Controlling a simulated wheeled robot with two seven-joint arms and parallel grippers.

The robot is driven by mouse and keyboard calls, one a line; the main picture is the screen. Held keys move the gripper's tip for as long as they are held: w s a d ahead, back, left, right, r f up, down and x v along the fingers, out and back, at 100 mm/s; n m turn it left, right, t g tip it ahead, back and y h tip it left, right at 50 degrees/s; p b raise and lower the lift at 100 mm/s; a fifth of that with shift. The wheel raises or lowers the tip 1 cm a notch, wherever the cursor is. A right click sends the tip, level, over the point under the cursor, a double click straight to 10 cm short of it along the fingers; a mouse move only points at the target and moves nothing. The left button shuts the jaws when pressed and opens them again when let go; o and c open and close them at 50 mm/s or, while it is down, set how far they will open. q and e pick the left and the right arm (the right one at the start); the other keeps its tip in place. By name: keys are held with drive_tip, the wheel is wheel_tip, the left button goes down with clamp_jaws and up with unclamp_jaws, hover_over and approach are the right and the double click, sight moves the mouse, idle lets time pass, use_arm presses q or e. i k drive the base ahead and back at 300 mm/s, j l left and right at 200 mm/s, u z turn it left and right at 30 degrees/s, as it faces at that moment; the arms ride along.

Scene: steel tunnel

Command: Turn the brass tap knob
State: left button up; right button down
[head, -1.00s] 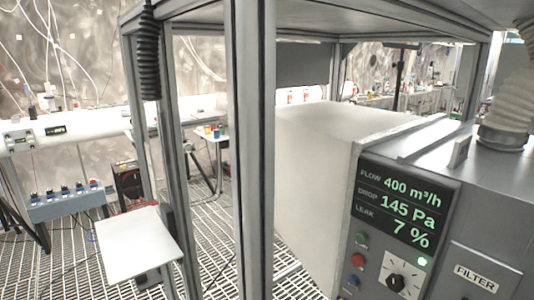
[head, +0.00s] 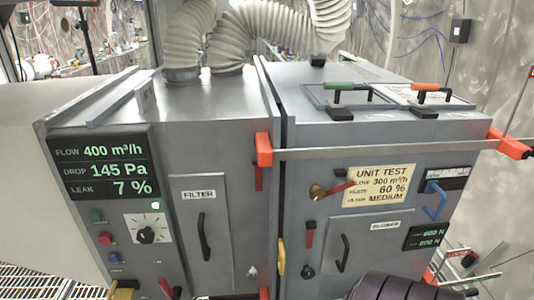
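A small round brass knob (head: 317,191) sits on the front of the grey cabinet on the right, with a red lever beside it pointing right and up. It is left of the cream UNIT TEST label (head: 380,186). Neither of my grippers is in view. A dark ribbed rounded part at the bottom edge, right of the middle, may be part of my arm, but I cannot tell.
A metal bar (head: 380,151) with orange ends (head: 264,150) crosses the right cabinet's front above the knob. The left cabinet has a display (head: 103,164), a white dial (head: 148,234) and a FILTER door (head: 200,235). Ribbed hoses (head: 245,30) rise from the top.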

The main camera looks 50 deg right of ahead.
sight(317, 192)
drive_tip(key=z, duration=1.6)
